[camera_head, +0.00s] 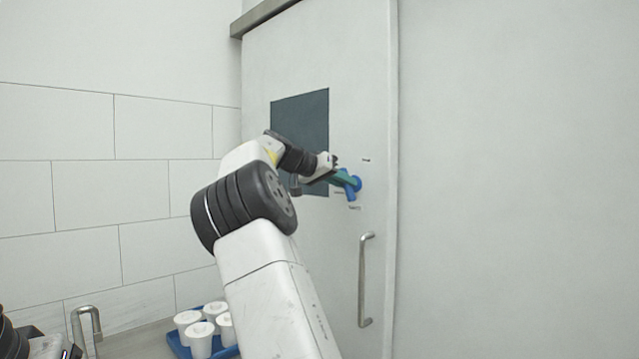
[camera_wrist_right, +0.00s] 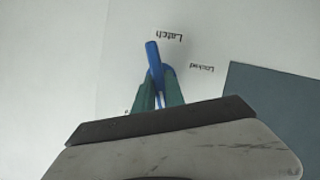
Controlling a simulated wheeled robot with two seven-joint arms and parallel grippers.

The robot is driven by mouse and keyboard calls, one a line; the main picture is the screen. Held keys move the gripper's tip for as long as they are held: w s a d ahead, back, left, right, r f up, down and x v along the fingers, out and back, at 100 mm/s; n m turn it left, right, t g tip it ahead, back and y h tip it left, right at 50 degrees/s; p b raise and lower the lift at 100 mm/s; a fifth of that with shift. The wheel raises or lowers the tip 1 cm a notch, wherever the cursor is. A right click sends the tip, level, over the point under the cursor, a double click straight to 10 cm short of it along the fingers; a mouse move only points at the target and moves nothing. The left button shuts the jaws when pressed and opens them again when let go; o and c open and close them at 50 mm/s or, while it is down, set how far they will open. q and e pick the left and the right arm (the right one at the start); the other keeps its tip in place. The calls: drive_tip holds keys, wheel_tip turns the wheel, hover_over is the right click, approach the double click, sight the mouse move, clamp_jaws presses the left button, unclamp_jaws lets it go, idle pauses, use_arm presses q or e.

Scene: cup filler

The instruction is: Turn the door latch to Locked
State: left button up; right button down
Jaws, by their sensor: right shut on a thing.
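The blue door latch (camera_head: 355,187) is on the white sliding door, right of the dark window. My right gripper (camera_head: 344,177) reaches it from the left, its teal fingers shut on the blue handle. In the right wrist view, the latch handle (camera_wrist_right: 153,58) stands out between the fingertips of the right gripper (camera_wrist_right: 160,92), slightly tilted. The "Locked" label (camera_wrist_right: 202,68) is to the right of the latch in that view, and the "Latch" label (camera_wrist_right: 169,37) is above it. Both labels appear upside down. The fingers partly hide the latch. My left gripper is not clearly visible.
A metal door handle (camera_head: 364,280) stands below the latch. The dark window (camera_head: 300,112) is left of it. A blue tray (camera_head: 178,349) with several white cups stands at the lower left, behind my right arm. A curved metal tap (camera_head: 86,318) is farther left.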

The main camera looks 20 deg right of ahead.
drive_tip(key=n, duration=0.1)
drive_tip(key=n+g+h, duration=0.1)
drive_tip(key=shift+w+f+n, duration=0.1)
drive_tip(key=shift+w+n, duration=0.05)
drive_tip(key=shift+n, duration=0.15)
drive_tip(key=n, duration=0.1)
drive_tip(key=n+g+h, duration=0.1)
drive_tip(key=shift+w+a+f+n, duration=0.1)
drive_tip(key=shift+f+n, duration=0.05)
drive_tip(key=shift+n, duration=0.15)
drive_tip(key=n+g+h, duration=0.1)
drive_tip(key=n+h, duration=0.1)
drive_tip(key=n, duration=0.3)
drive_tip(key=shift+f, duration=0.2)
drive_tip(key=shift+h, duration=0.3)
drive_tip(key=c, duration=1.4)
unclamp_jaws()
drive_tip(key=a, duration=0.8)
